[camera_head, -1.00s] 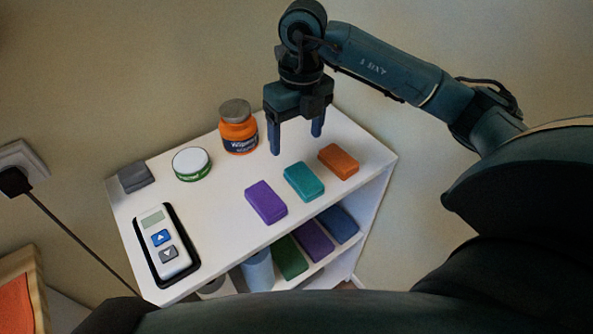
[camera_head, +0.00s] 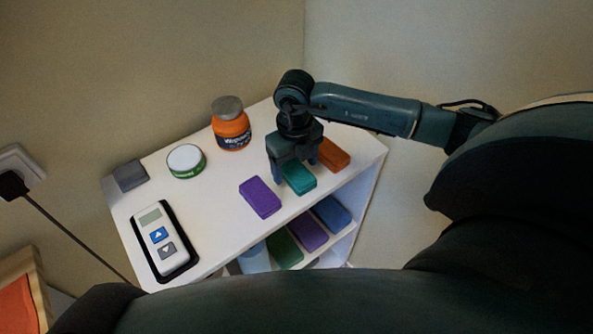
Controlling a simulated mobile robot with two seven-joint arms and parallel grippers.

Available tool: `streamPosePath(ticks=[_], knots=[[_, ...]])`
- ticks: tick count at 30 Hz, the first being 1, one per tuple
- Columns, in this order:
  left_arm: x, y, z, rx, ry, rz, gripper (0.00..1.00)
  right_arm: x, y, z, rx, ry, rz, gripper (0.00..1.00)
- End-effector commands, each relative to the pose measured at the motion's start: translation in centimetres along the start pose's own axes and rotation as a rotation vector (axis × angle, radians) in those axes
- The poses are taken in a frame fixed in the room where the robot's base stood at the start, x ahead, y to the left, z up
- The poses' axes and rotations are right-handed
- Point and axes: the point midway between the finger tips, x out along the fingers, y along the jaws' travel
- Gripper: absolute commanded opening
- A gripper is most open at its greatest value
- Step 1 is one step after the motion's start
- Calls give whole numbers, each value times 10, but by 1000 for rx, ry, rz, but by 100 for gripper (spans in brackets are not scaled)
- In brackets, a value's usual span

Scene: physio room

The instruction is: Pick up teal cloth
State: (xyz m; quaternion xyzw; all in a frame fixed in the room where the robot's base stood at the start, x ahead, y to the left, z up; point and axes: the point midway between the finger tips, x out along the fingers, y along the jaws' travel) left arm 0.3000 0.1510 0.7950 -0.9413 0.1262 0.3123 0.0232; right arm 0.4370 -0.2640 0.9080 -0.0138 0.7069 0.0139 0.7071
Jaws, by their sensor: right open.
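The teal cloth (camera_head: 300,179) is a small folded block on the white shelf top, between a purple cloth (camera_head: 260,197) and an orange cloth (camera_head: 333,154). My right gripper (camera_head: 295,170) is open, pointing down over the teal cloth. Its fingers appear on either side of the cloth and hide part of it. I cannot tell whether they touch it. My left gripper is not in view.
An orange jar (camera_head: 231,128), a white-lidded tin (camera_head: 187,161), a grey block (camera_head: 129,176) and a remote-like device on a black tray (camera_head: 191,240) stand on the white shelf unit (camera_head: 215,205). Folded green, purple and blue cloths (camera_head: 332,214) lie on the lower shelf.

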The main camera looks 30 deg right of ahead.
Motion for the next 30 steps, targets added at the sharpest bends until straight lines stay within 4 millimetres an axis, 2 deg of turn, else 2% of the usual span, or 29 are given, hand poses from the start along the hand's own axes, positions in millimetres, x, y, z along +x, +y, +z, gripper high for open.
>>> streamPosePath(ticks=[8,26,30], knots=[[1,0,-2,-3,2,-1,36,6,0,0,0,0,0,75],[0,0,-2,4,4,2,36,6,0,0,0,0,0,27],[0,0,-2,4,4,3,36,6,0,0,0,0,0,26]])
